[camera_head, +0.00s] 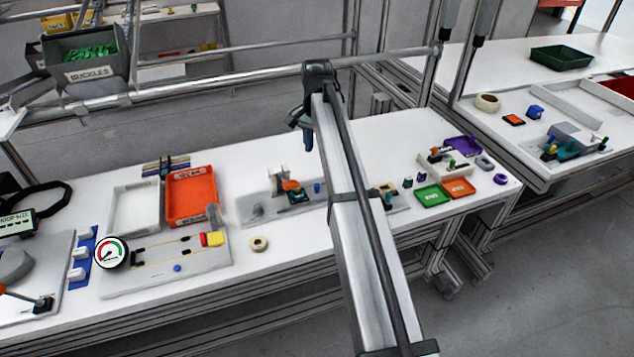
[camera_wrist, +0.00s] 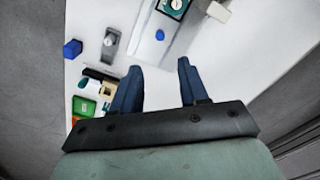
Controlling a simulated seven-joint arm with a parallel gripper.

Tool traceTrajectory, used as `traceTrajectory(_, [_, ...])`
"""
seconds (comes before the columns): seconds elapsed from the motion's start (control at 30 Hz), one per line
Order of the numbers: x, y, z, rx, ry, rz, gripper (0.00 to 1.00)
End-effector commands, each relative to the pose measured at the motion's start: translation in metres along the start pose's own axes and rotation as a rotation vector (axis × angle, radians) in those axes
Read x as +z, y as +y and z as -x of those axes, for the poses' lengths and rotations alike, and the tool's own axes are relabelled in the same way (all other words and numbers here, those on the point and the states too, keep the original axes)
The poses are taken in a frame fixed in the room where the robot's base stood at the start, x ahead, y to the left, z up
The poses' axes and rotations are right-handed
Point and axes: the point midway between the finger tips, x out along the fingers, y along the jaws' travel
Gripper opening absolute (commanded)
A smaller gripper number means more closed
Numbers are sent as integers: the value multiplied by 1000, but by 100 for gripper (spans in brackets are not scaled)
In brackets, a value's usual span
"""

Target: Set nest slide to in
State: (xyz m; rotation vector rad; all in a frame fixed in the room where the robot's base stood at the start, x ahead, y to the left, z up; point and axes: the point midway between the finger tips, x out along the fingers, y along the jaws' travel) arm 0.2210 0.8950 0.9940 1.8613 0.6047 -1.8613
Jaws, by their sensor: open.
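A grey fixture plate (camera_head: 257,208) stands on the bench below my gripper, with an orange and dark nest-like part (camera_head: 292,190) and a blue button (camera_head: 317,187). The wrist view shows a blue button (camera_wrist: 160,35) and a teal and dark part (camera_wrist: 173,7). My arm hides part of the bench.
A panel with a round gauge (camera_head: 110,253) and a yellow-red block (camera_head: 212,239) lies at left. An orange tray (camera_head: 191,195) and a white tray (camera_head: 136,208) stand behind it. Green (camera_head: 434,197) and orange (camera_head: 458,187) bins sit at right. A rail crosses behind my gripper.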

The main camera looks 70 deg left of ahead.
Motion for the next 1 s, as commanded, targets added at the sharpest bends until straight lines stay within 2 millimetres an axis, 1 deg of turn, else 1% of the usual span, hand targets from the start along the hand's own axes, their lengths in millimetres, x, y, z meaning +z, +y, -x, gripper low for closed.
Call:
traceTrajectory(0.17, [1,1,-19,1,-2,-3,44])
traceTrajectory(0.5, [1,1,-78,1,-2,-1,44])
traceTrajectory(0.7, [1,0,-108,1,-1,0,44])
traceTrajectory(0.83, [0,0,-123,0,-1,0,44])
traceTrajectory(1.0, [0,0,-133,0,0,0,44])
